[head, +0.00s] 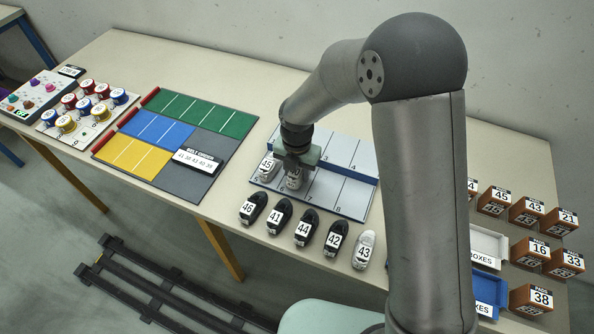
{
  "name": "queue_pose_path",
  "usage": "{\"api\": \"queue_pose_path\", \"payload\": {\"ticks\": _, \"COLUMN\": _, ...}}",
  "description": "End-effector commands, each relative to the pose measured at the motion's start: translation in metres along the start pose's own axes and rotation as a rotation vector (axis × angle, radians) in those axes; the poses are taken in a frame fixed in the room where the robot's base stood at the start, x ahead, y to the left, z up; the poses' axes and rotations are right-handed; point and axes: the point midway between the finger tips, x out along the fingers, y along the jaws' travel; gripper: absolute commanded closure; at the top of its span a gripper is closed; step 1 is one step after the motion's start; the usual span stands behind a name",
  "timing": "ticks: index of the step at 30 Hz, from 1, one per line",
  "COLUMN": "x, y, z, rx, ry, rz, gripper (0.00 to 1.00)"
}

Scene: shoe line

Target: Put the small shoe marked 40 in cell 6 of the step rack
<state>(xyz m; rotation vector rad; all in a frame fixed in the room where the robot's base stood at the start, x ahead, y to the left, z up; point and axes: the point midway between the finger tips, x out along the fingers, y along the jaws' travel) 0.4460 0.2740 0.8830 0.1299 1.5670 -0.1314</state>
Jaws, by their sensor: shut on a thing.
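The step rack (345,197) lies in the middle of the table, with a higher back row and a lower front row whose cells 5, 7 and 8 show their numbers. The number on this shoe's label is partly hidden and hard to read. The shoe is over cell 6, between cells 5 and 7; I cannot tell whether it touches the rack floor. A white shoe marked 45 (267,167) stands in cell 5, close beside my gripper.
Black shoes 46 (253,208), 41, 44 and 42 and white shoe 43 (365,250) stand in front of the rack. A colored board (176,128) lies to the left. Brown boxes (531,298) and trays stand right.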

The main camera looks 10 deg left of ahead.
Motion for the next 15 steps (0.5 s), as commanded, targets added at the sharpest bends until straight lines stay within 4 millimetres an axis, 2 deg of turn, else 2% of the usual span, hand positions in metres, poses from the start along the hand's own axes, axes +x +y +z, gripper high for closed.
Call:
{"api": "queue_pose_path", "payload": {"ticks": 3, "x": 0.0103, "y": 0.0001, "z": -0.0007, "rx": -0.001, "ry": 0.000, "rz": -0.001, "gripper": 0.84}}
{"api": "queue_pose_path", "payload": {"ticks": 13, "x": 0.0147, "y": 0.0000, "z": -0.0003, "rx": -0.001, "ry": -0.001, "rz": 0.000, "gripper": 0.84}}
{"api": "queue_pose_path", "payload": {"ticks": 14, "x": 0.0146, "y": 0.0000, "z": -0.0003, "rx": -0.001, "ry": -0.001, "rz": 0.000, "gripper": 0.59}}
{"api": "queue_pose_path", "payload": {"ticks": 15, "x": 0.0135, "y": 0.0000, "z": -0.0003, "rx": -0.001, "ry": -0.001, "rz": 0.000, "gripper": 0.47}}
